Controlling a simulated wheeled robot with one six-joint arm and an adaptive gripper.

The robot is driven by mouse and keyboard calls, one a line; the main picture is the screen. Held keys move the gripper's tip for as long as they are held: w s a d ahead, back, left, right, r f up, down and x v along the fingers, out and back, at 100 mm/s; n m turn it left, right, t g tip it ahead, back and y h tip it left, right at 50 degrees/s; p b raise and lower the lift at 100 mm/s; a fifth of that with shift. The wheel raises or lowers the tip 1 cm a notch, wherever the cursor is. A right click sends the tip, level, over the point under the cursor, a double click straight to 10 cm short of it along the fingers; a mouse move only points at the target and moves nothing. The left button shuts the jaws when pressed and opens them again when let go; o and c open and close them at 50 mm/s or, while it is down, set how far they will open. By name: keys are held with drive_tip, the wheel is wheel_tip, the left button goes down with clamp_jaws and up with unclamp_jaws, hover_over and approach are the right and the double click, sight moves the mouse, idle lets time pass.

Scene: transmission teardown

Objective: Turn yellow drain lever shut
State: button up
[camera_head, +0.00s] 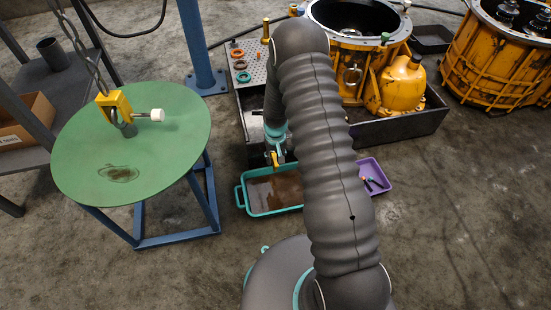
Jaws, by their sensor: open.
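The yellow drain lever (274,159) is a small upright yellow piece at the front of the dark sump tray (397,128), above the teal catch pan (243,197). My gripper (280,152) is small and partly hidden behind my arm. It is open, close beside the lever; I cannot tell whether they touch. Brown fluid lies in the teal pan. The valve body behind the lever is hidden.
A purple tray (385,184) with small tools lies right of the pan. A green round table (165,180) with a yellow hook block (115,106) stands left, near a blue post (197,45). Yellow housings (403,88) stand behind. Floor at right is clear.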

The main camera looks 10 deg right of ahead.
drive_tip(key=shift+f, duration=0.25)
clamp_jaws()
